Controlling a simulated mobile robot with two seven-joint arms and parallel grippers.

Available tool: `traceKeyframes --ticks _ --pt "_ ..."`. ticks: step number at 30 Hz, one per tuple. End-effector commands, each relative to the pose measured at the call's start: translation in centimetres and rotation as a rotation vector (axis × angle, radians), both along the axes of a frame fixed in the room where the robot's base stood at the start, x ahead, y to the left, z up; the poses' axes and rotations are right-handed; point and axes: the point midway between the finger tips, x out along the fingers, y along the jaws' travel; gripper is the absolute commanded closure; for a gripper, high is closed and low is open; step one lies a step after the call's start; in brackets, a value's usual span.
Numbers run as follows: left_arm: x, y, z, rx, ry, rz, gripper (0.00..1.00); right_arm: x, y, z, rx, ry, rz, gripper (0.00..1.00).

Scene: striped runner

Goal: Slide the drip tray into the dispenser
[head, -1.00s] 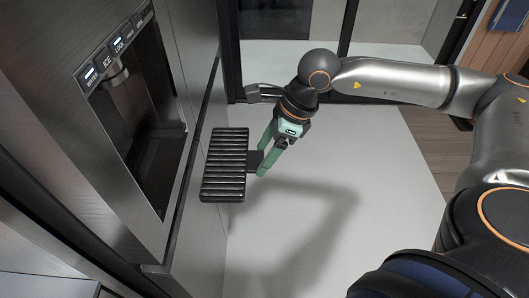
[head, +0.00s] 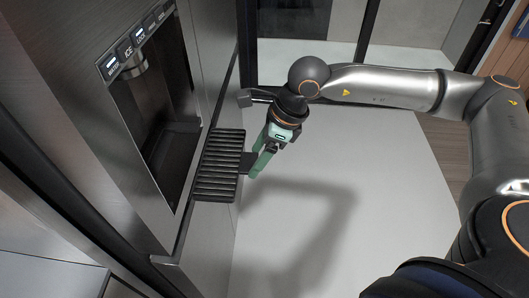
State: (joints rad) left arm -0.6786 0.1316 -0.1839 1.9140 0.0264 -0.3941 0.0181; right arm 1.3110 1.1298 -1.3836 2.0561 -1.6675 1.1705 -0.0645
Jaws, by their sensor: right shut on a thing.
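The drip tray (head: 217,168) is a dark ribbed grille, held out in front of the refrigerator. Its left edge appears right beside the dispenser's right-hand edge in the picture; I cannot tell whether they touch. The dispenser (head: 160,165) is a dark recess in the steel door at left, with a nozzle at its top. My right gripper (head: 255,164), with green fingers, is shut on the tray's dark tab on the right side, away from the dispenser. My left gripper is out of view.
The steel refrigerator door (head: 70,130) fills the left side. A door handle (head: 259,97) juts out close behind my right wrist. Pale floor (head: 340,210) lies open below and right of the tray. Glass doors stand at the back.

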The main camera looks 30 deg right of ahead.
Motion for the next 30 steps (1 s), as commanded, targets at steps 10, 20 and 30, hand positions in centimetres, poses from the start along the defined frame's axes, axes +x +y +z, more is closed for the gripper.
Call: traceKeyframes --ticks 10,20,30 --pt "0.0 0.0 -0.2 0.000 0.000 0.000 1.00 1.0 1.4 -0.6 0.001 -0.001 0.001 0.93" --pt "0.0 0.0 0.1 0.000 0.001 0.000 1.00 1.9 2.8 -0.7 0.001 -0.001 0.001 0.93" --pt "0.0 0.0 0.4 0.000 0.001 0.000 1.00 2.8 4.2 -0.7 0.001 0.000 0.001 0.93"
